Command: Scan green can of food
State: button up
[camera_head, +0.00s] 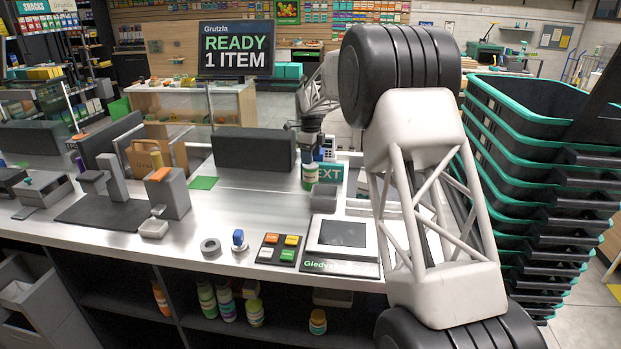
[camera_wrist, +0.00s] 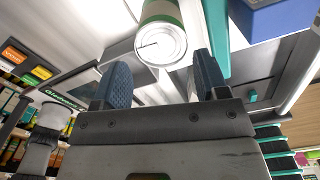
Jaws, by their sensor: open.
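The green can of food (camera_head: 310,176) stands on the counter, to the left of the green NEXT sign. My gripper (camera_head: 311,150) reaches down over it. In the wrist view the can (camera_wrist: 163,40) shows its silver end and a green band, near the tips of my two dark ribbed fingers. My gripper (camera_wrist: 161,72) is open, with gaps showing between the fingers and the can. The monitor (camera_head: 237,50) above the counter reads "READY 1 ITEM".
A grey block (camera_head: 324,198) and a tilted screen (camera_head: 342,236) sit in front of the can. The NEXT sign (camera_head: 330,173) is close on its right. Stacked black and teal baskets (camera_head: 540,170) stand at right.

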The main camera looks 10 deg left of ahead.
aim_at(311, 173)
jog(key=shift+f, duration=1.25)
jog(key=shift+f, duration=0.1)
jog(key=shift+w+f, duration=0.1)
jog(key=shift+f, duration=2.45)
jog(key=c, duration=0.7)
